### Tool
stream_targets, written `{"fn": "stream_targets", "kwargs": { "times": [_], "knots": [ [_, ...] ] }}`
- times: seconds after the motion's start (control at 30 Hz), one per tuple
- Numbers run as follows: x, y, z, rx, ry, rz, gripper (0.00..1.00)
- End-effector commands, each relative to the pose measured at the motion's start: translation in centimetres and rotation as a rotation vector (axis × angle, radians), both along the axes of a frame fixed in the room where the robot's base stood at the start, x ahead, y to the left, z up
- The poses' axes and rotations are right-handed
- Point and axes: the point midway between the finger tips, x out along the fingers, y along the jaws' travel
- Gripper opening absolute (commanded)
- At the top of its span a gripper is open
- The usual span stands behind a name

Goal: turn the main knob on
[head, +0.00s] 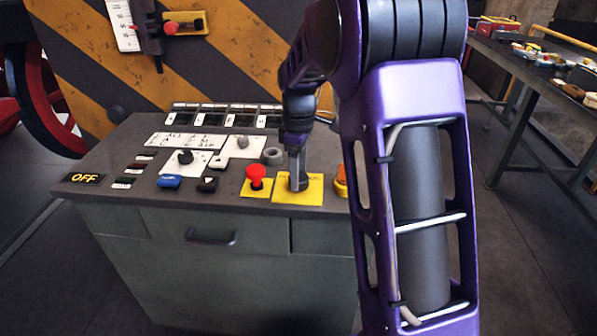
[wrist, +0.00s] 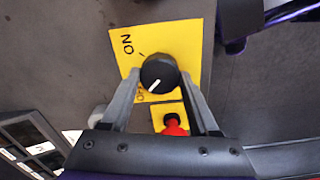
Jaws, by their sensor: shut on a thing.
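The main knob (wrist: 158,72) is round and black with a white pointer line, on a yellow plate (wrist: 190,40) lettered "ON" at one side. The pointer is turned toward partly hidden lettering at the lower left, away from "ON". My gripper (wrist: 162,77) is shut on the knob, one finger on each side. In the head view my gripper (head: 297,165) points down at the yellow plate (head: 313,191) at the console's front right, and mostly hides the knob. A dark display (head: 84,178) at the console's left reads "OFF" in yellow.
A red button (head: 256,174) on its own yellow plate stands close left of the knob. An orange control (head: 341,182) is close on the right, partly behind my arm. Several other knobs and switches sit further left. A workbench (head: 540,90) with loose parts stands at right.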

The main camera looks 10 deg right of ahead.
Motion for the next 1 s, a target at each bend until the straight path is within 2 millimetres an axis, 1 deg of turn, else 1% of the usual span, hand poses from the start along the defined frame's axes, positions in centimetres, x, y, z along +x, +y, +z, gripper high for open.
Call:
{"fn": "stream_targets", "kwargs": {
  "times": [0.17, 0.37, 1.0],
  "knots": [
    [-0.02, 0.00, 0.17, 0.000, 0.001, -0.054, 0.06],
    [-0.02, 0.00, 0.27, 0.000, 0.001, -0.183, 0.06],
    [0.02, -0.02, 0.26, -0.001, 0.001, -0.783, 0.06]
  ]
}}
